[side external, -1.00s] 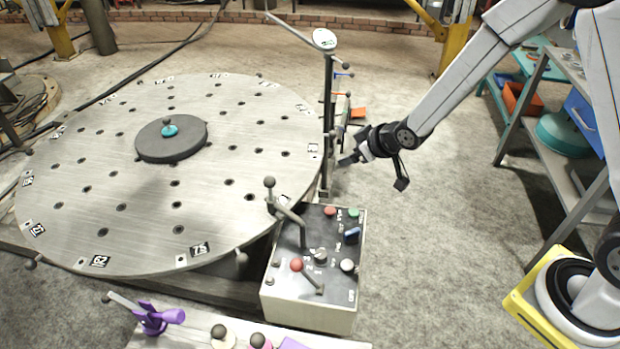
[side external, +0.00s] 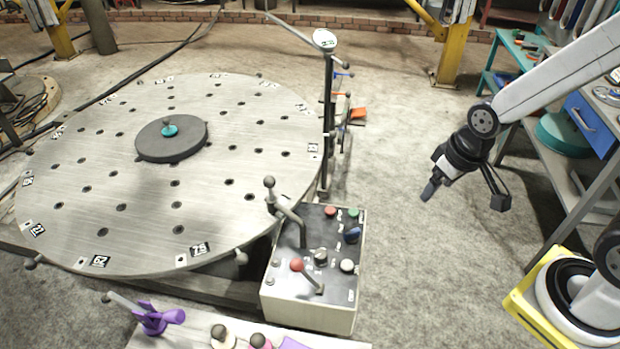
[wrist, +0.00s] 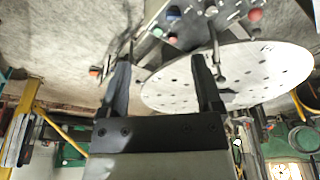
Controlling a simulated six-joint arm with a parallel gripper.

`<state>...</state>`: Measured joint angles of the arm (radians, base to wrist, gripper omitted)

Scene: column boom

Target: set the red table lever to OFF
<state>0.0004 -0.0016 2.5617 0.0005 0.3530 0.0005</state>
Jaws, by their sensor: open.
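The red-knobbed lever (side external: 296,265) stands on the dark top of the control box (side external: 335,318), near its front left. Its rod slants from a slot up to the left, and I cannot read its OFF mark. The red knob also shows at the top of the wrist view (wrist: 255,14). My gripper (side external: 429,190) hangs in free air to the right of and above the box, well apart from the lever, pointing down-left. In the wrist view my two fingers (wrist: 163,72) are spread, with nothing between them.
A taller black-knobbed lever (side external: 269,182) rises at the box's left edge. Red, green, blue and white controls share the panel. The large round table (side external: 75,215) and an upright post (side external: 328,120) stand beyond. Shelving (side external: 540,170) is at right. Floor between is clear.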

